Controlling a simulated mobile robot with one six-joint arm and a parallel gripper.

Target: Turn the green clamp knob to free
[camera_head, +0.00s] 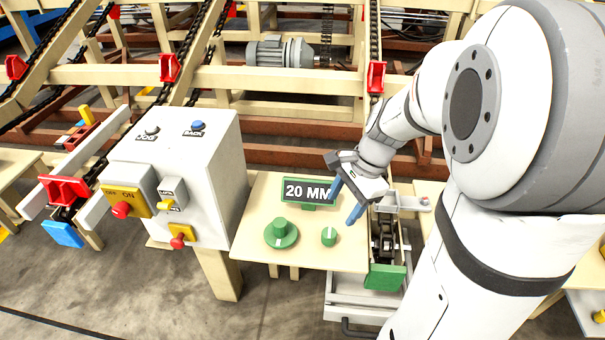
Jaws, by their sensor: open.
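Two green controls stand on the pale wooden table (255,205). The smaller green knob (329,236) is at the right, with a light mark on its top; the larger stepped green knob (281,234) is to its left on a wide round base. No label tells which is the clamp knob, and I cannot read their settings. My gripper (346,200) is open and empty, its two blue fingers apart, above and slightly right of the smaller knob and not touching it. The gripper partly covers the right end of the "20 MM" display (305,191).
A white control box (190,170) with ON/OFF panel, red knobs and buttons stands left of the table. A dark mechanism with a green block (385,277) is close on the right. Wooden frames with chains and red blocks lie behind.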

